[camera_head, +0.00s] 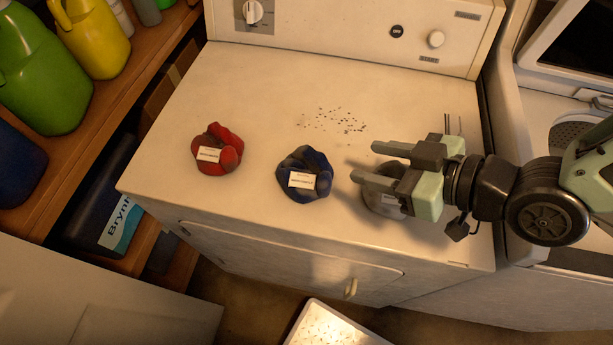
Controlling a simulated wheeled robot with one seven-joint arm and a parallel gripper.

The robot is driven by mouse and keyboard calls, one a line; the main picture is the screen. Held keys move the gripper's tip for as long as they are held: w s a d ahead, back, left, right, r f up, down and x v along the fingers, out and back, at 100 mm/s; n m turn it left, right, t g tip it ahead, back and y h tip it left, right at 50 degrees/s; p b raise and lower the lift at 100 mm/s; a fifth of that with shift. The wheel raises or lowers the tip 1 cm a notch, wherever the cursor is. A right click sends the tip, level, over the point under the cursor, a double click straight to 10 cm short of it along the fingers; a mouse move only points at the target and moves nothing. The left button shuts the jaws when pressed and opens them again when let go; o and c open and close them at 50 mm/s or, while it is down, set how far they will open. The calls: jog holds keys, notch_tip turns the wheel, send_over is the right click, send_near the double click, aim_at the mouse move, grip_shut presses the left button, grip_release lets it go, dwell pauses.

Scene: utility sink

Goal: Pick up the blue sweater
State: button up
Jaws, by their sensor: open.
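The blue sweater (305,173) is a dark blue crumpled bundle with a white label, lying on top of the white dryer-like machine (250,85). My gripper (364,163) is open, its two fingers pointing left, to the right of the blue sweater and apart from it. Nothing shows between the fingers. A grey-white rounded thing (381,203) sits under the gripper, mostly hidden by it.
A red bundle (217,148) with a white label lies left of the blue sweater. Dark specks (337,119) are scattered behind. The control panel (360,30) rises at the back. Shelves with bottles (93,37) stand left. The machine's front left top is clear.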

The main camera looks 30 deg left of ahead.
aim_at(314, 151)
jog(key=b+x, duration=0.1)
jog(key=x, duration=0.2)
jog(key=b+x, duration=0.2)
jog(key=x, duration=0.1)
jog(key=b+x, duration=0.2)
jog(key=shift+s+a+f, duration=0.1)
jog(key=shift+a+f, duration=0.1)
jog(key=shift+f, duration=0.25)
jog(key=shift+b+x, duration=1.05)
jog(key=shift+x, duration=2.1)
jog(key=shift+a+r, duration=0.1)
jog(key=shift+r, duration=0.1)
grip_shut()
